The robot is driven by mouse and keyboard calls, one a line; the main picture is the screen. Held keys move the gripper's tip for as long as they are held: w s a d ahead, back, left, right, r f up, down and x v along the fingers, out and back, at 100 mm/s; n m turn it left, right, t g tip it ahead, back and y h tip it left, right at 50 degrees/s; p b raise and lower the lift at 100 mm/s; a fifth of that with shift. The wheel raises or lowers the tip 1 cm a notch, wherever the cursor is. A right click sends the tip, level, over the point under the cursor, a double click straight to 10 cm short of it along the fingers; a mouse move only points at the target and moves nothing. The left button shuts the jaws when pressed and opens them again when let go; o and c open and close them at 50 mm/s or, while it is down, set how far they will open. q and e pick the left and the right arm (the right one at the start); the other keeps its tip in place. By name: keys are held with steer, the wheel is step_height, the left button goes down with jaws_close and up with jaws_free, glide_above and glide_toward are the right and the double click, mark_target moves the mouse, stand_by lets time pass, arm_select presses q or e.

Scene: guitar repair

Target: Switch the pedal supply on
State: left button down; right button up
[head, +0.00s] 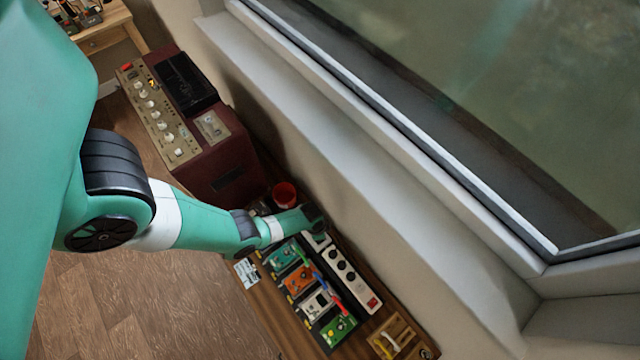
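A white power strip (346,268) with several dark round sockets lies along the back of the pedalboard on the wooden bench. A small red switch (372,303) sits at its lower right end; I cannot tell its position. My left arm comes in from the left, and its dark end with the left gripper (318,217) is over the strip's upper left end, away from the red switch. The fingers are too small and hidden to read. My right gripper is not in view.
Pedals in teal (284,256), orange (298,280), grey (317,304) and green (338,329) stand beside the strip, with coloured cables between. A red cup (285,194), maroon amplifier (222,160) and wooden tray (394,338) are nearby. The window sill (370,190) runs behind.

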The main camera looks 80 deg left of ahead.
arm_select(q)
steer(key=shift+f+b, duration=0.85)
steer(key=shift+f, duration=0.05)
stand_by(0.7)
steer(key=shift+r, duration=0.1)
step_height(320, 180, up, 7)
steer(key=p, duration=0.7)
stand_by(0.4)
